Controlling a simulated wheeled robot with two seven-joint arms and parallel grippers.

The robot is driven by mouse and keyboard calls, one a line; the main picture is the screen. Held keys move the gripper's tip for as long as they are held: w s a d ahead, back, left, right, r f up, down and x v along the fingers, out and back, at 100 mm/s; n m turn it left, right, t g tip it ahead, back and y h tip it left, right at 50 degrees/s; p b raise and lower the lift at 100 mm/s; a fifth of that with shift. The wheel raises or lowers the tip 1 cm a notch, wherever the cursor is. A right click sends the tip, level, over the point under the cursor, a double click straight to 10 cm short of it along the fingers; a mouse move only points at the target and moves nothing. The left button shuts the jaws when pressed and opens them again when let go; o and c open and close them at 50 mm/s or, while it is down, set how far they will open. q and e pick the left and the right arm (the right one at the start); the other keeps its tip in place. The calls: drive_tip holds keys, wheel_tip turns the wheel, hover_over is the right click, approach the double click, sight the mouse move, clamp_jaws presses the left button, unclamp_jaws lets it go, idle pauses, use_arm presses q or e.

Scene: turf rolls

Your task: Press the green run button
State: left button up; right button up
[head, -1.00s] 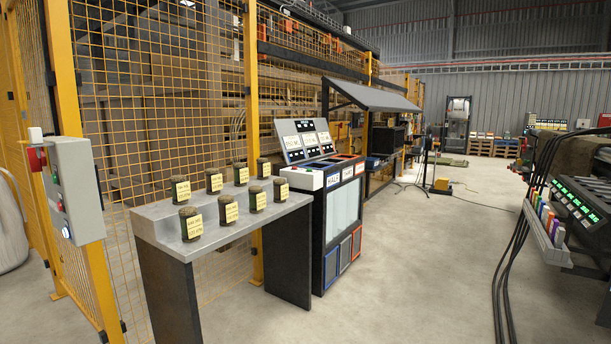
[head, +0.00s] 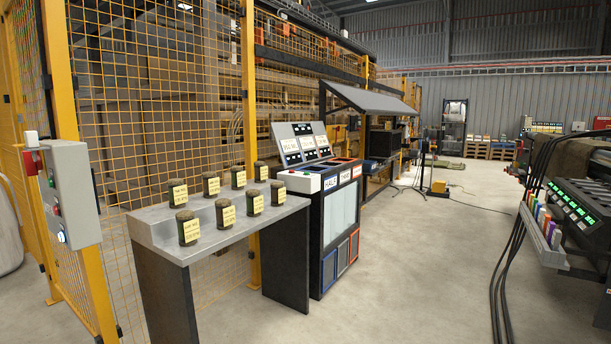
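A grey control box (head: 72,195) is fixed to the yellow fence post at the left of the head view. A white-and-blue round button (head: 62,237) sits lowest on that front. A red part with a white top is on the box's upper left corner. Neither of my grippers is in view, and nothing touches the box.
A grey table (head: 160,240) with several labelled turf samples (head: 187,227) stands right of the box. Beyond it is a black cabinet (head: 318,230) with bins. A machine with green displays (head: 572,205) and hanging cables is at the right. The middle floor is clear.

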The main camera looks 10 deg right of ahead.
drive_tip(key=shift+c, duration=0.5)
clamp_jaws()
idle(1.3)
